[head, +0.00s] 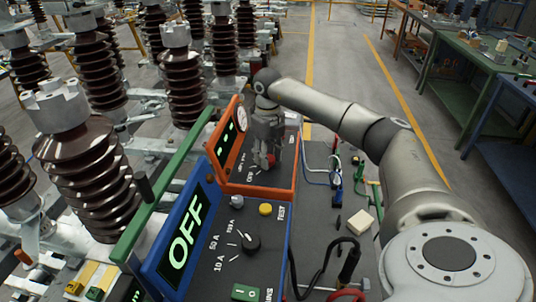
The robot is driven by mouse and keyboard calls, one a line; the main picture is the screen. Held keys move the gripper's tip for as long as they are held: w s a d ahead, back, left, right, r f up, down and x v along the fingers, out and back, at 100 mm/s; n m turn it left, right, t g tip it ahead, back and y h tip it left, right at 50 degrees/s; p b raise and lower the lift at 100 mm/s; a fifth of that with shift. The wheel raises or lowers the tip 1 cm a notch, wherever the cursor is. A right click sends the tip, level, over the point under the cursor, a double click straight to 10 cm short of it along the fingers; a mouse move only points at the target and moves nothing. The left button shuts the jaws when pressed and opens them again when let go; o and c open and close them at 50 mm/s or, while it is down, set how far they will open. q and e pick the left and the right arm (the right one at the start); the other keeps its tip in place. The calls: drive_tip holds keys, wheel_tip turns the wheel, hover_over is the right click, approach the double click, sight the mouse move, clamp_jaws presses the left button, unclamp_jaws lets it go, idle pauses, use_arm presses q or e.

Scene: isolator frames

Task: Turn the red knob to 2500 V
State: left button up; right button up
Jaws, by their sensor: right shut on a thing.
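The orange-framed instrument (292,196) stands on the dark bench, with a lit green display and a round white dial on its upright back panel. The red knob (266,161) shows on its dark face, mostly covered by my gripper. My right gripper (267,158) comes down from above and is shut on the red knob. The knob's pointer and most of the scale marks are hidden or too small to read. My left gripper is not in view.
A blue instrument (181,245) showing OFF stands nearer, with a black knob (250,242) and a yellow TEST button (265,209). A green rail (160,195) runs on its left. Brown insulators (88,165) fill the left side. Cables and a pale block (360,222) lie to the right.

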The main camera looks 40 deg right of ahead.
drive_tip(key=shift+r+m, duration=0.1)
drive_tip(key=shift+m, duration=0.3)
drive_tip(key=o, duration=1)
drive_tip(key=shift+o, duration=0.2)
wheel_tip(320, 180, up, 12)
idle(0.5)
